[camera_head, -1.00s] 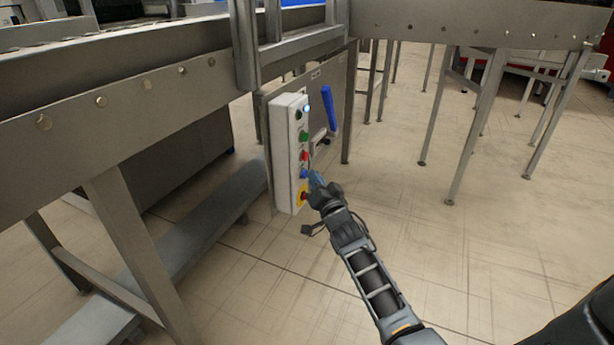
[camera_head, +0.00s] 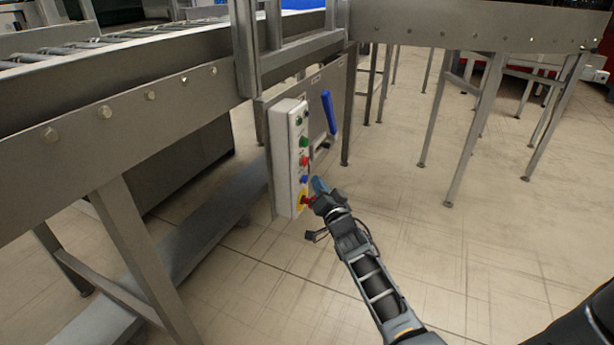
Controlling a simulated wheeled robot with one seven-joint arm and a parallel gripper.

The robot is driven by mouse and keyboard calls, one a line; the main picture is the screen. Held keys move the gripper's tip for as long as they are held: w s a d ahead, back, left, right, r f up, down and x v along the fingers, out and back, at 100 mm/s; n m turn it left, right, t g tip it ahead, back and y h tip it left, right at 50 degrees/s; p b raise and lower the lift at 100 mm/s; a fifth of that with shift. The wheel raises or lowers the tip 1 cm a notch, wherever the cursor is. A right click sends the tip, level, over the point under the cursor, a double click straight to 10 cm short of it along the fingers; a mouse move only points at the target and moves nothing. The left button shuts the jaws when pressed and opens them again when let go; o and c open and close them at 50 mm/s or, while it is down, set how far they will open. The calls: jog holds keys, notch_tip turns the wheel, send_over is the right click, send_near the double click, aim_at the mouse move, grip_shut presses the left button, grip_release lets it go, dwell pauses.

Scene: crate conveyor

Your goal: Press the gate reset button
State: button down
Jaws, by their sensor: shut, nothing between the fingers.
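A pale control box (camera_head: 284,160) is mounted upright under the conveyor frame. Down its face are a dark round button (camera_head: 298,121), a green button (camera_head: 304,142), a red button (camera_head: 304,160), a blue button (camera_head: 304,179) and a red mushroom button on a yellow plate (camera_head: 303,199). No button label is legible. The small lamp near the top of the box looks unlit. My gripper (camera_head: 319,184) is shut and empty, just right of the blue button, with a small gap seeming to separate them. My gripper's wrist partly overlaps the mushroom button.
The conveyor (camera_head: 120,95) runs above and left, with a leg (camera_head: 145,255) in the foreground. A panel with a blue handle (camera_head: 328,112) stands behind the box. Open tiled floor (camera_head: 400,210) lies to the right.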

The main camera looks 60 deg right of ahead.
jog(key=shift+s, duration=0.2)
jog(key=s+p, duration=0.5)
jog(key=shift+d, duration=0.2)
dwell(0.4)
dwell(0.7)
